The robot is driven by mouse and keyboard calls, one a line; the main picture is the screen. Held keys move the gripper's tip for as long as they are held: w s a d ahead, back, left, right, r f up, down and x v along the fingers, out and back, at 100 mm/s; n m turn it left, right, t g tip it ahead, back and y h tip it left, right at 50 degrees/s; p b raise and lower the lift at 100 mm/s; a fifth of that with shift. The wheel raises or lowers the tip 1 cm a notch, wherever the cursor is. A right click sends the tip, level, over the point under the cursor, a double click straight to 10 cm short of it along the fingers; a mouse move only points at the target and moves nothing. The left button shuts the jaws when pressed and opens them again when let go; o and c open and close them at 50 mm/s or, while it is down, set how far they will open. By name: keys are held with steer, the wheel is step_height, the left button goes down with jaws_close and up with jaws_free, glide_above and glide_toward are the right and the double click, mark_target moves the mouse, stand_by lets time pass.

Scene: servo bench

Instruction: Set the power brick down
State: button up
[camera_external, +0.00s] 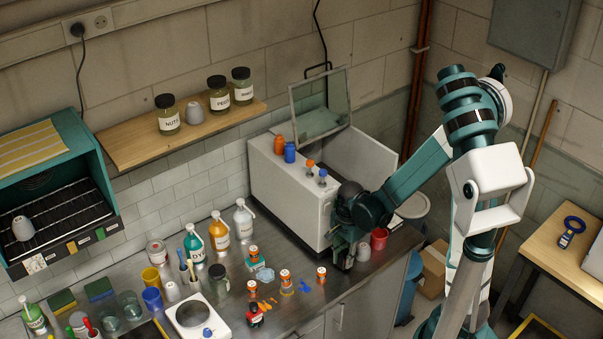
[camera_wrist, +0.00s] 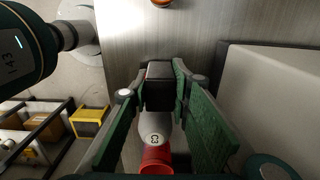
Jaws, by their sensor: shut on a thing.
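The power brick, a black block (camera_wrist: 158,92), is between the green-padded fingers of my gripper (camera_wrist: 160,84) in the wrist view. The fingers are shut on its two sides, near their tips. In the outside view my gripper (camera_external: 343,246) is low over the right end of the metal bench (camera_external: 318,306), close to the front of the large white machine (camera_external: 285,193). I cannot make out the brick there. Whether its underside touches the bench is not clear.
A grey cup (camera_external: 363,252) and a red cup (camera_external: 379,239) stand just right of my gripper; the red cup also shows in the wrist view (camera_wrist: 156,160). The bench edge is close.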

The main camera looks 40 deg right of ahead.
steer(key=shift+f, duration=0.25)
steer(key=o, duration=0.9)
steer(key=shift+o, duration=0.2)
steer(key=shift+r, duration=0.25)
steer(key=shift+r+p, duration=0.8)
steer(key=shift+r, duration=5.15)
steer(key=r+n, duration=0.1)
steer(key=r, duration=0.1)
step_height(320, 180, up, 11)
steer(key=n+t, duration=0.6)
steer(key=n, duration=0.8)
glide_above(346, 253)
steer(key=s, duration=0.6)
steer(key=shift+s+a+r+n+t, duration=0.15)
steer(key=shift+s+r+n+t, duration=0.25)
steer(key=shift+n, duration=0.35)
steer(key=shift+s+a+r+n+t, duration=0.1)
steer(key=shift+s+r+n+t, duration=0.1)
steer(key=shift+s+r+n, duration=0.4)
